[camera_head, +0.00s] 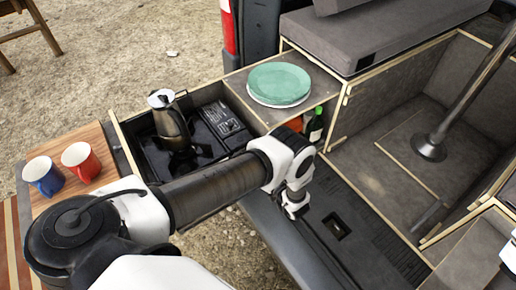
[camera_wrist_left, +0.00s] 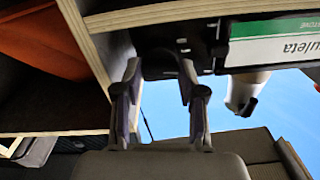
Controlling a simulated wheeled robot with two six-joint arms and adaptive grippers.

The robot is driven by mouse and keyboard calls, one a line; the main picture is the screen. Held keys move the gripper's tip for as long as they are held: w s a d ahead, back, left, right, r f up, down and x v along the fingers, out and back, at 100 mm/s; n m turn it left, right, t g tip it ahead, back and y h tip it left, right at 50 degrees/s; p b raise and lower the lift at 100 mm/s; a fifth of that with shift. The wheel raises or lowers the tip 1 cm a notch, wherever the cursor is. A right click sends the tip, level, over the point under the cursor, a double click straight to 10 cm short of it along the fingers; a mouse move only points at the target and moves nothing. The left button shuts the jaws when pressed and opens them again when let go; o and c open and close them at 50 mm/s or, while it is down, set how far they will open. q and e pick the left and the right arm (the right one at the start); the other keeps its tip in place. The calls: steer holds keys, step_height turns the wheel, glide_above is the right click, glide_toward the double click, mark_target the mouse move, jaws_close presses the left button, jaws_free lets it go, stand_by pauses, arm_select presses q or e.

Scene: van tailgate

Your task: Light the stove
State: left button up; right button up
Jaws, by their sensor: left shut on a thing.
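The black camping stove (camera_head: 152,154) sits in the pull-out drawer at the tailgate, with its dark lettered panel (camera_head: 224,120) on the right side. A metal moka pot (camera_head: 170,120) stands upright on it, and no flame shows. My left arm reaches across in front of the drawer and hides its near side and my left gripper in the head view. In the left wrist view my left gripper (camera_wrist_left: 160,74) is shut on a dark part at the stove; its shape is mostly hidden. A green and white label (camera_wrist_left: 272,40) is beside it.
A teal plate stack (camera_head: 280,83) rests on the wooden top right of the drawer. Bottles (camera_head: 315,126) stand below it. A blue mug (camera_head: 43,176) and a red mug (camera_head: 81,160) stand on a wooden board (camera_head: 95,137) at left. A metal pole (camera_head: 480,85) stands at right.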

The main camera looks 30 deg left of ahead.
arm_select(q)
steer(key=shift+f, duration=0.1)
steer(key=shift+n+b, duration=1.55)
steer(key=shift+n, duration=2.65)
steer(key=o, duration=1.2)
steer(key=shift+c, duration=0.2)
steer(key=shift+w+a, duration=0.1)
steer(key=shift+a, duration=0.05)
